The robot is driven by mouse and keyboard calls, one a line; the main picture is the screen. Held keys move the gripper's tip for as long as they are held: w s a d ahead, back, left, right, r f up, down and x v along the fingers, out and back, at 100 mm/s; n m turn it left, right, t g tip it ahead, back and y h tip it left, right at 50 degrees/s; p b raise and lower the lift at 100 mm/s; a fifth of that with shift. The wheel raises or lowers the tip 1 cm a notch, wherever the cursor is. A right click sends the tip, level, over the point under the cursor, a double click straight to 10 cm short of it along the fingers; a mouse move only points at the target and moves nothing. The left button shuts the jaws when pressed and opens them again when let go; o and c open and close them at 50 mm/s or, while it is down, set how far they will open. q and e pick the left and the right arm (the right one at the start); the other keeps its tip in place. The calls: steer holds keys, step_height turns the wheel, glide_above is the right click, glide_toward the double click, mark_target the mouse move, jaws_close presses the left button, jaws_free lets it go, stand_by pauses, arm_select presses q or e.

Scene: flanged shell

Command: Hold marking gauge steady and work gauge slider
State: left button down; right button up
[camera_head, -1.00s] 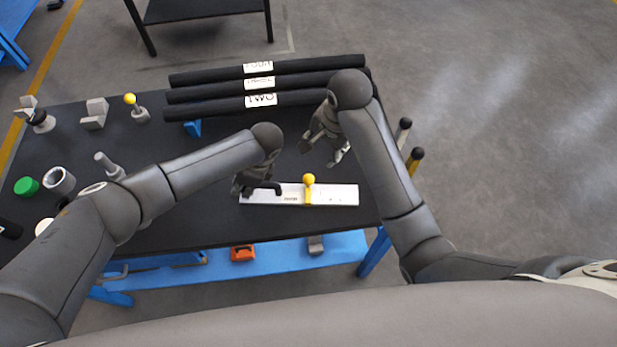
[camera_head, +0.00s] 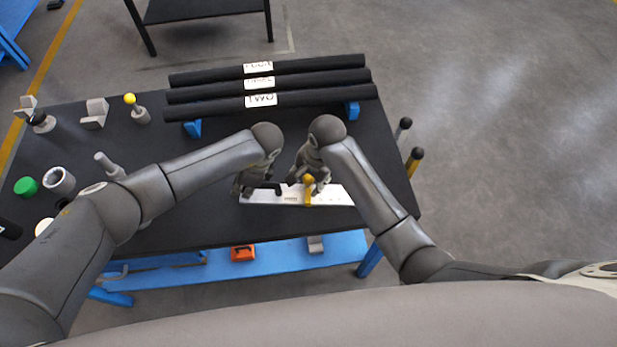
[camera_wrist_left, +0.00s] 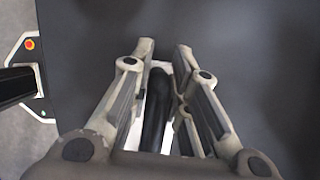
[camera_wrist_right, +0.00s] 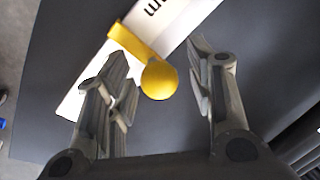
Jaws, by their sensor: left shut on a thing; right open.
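The marking gauge (camera_head: 333,195) is a flat white bar near the table's front edge; it also shows in the right wrist view (camera_wrist_right: 180,20). Its yellow slider with a ball knob (camera_head: 309,180) sits around the bar's middle. My left gripper (camera_head: 252,186) is shut on the gauge's black handle (camera_wrist_left: 155,115) at the bar's left end. My right gripper (camera_head: 307,177) is open at the slider. In the right wrist view the yellow ball (camera_wrist_right: 159,80) lies between its two spread fingers (camera_wrist_right: 157,58), with a gap on the right side. The arm hides part of the bar's right end.
Three black labelled bars (camera_head: 262,83) lie along the table's back. A yellow-knobbed part (camera_head: 137,107), a green cap (camera_head: 26,186) and a grey ring (camera_head: 60,180) stand at left. Two posts (camera_head: 414,160) stand at the right edge. The table's middle behind the gauge is partly clear.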

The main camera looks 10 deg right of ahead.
steer(key=shift+f, duration=0.2)
jaws_close()
steer(key=shift+s+d, duration=0.2)
steer(key=shift+d, duration=1.1)
steer(key=shift+s+d, duration=0.15)
steer(key=shift+d, duration=1.15)
jaws_free()
steer(key=shift+a, duration=0.1)
steer(key=shift+r, duration=0.15)
step_height(320, 180, up, 12)
steer(key=s+d, duration=0.1)
steer(key=shift+s+d+f, duration=0.2)
steer(key=shift+s+d, duration=0.1)
steer(key=shift+d, duration=0.1)
